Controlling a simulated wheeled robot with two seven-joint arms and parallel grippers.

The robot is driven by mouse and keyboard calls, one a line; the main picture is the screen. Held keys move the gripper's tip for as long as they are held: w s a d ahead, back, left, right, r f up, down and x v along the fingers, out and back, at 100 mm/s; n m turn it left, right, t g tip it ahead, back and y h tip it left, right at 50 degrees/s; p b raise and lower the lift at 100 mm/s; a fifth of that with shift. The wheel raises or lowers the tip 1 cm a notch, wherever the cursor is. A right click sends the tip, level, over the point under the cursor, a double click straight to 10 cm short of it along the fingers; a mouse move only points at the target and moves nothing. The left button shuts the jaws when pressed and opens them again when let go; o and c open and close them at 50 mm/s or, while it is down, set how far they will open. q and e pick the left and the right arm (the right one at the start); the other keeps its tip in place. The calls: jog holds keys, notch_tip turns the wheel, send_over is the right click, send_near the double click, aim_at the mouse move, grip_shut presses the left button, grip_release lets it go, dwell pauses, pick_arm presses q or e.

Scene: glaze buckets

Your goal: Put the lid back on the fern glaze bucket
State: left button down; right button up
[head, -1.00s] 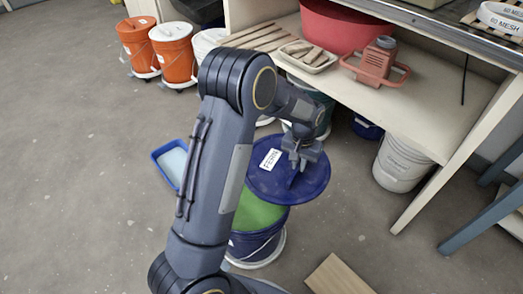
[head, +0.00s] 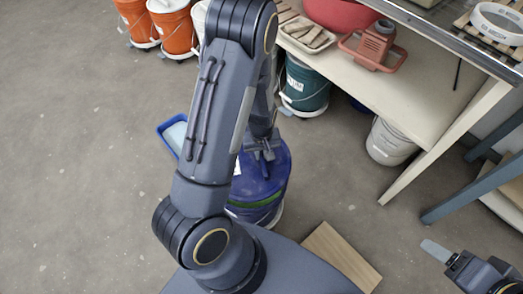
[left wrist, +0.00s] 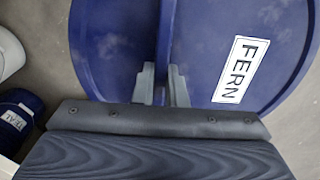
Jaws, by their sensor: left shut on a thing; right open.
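My left gripper (head: 264,158) is shut on the upright handle of the blue lid (head: 276,172). In the left wrist view the gripper's fingers (left wrist: 163,85) clasp that handle, and the lid (left wrist: 110,45) carries a white FERN label (left wrist: 241,69). The lid is over the dark blue fern bucket (head: 258,214) and covers most of its mouth. A thin strip of green glaze (head: 262,201) shows at the front between lid and rim; whether they touch elsewhere is hidden. My arm hides the left side of both. My right gripper (head: 438,252) is at the lower right, empty and away from the bucket.
A blue tray (head: 163,128) lies left of the bucket, partly behind my arm. A wooden board (head: 342,256) lies at the front right. A teal bucket (head: 306,84) and a white bucket (head: 390,140) stand by the bench. Orange buckets (head: 174,30) stand at the back left.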

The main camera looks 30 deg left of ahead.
pick_arm(q)
jog(key=shift+f+b, duration=2.05)
jog(key=shift+f, duration=0.6)
jog(key=shift+f+b, duration=0.6)
jog(key=shift+f, duration=0.2)
dwell(0.5)
jog(key=c, duration=0.9)
grip_release()
jog(key=shift+r+p, duration=3)
jog(key=shift+r, duration=0.55)
jog(key=shift+c, duration=0.5)
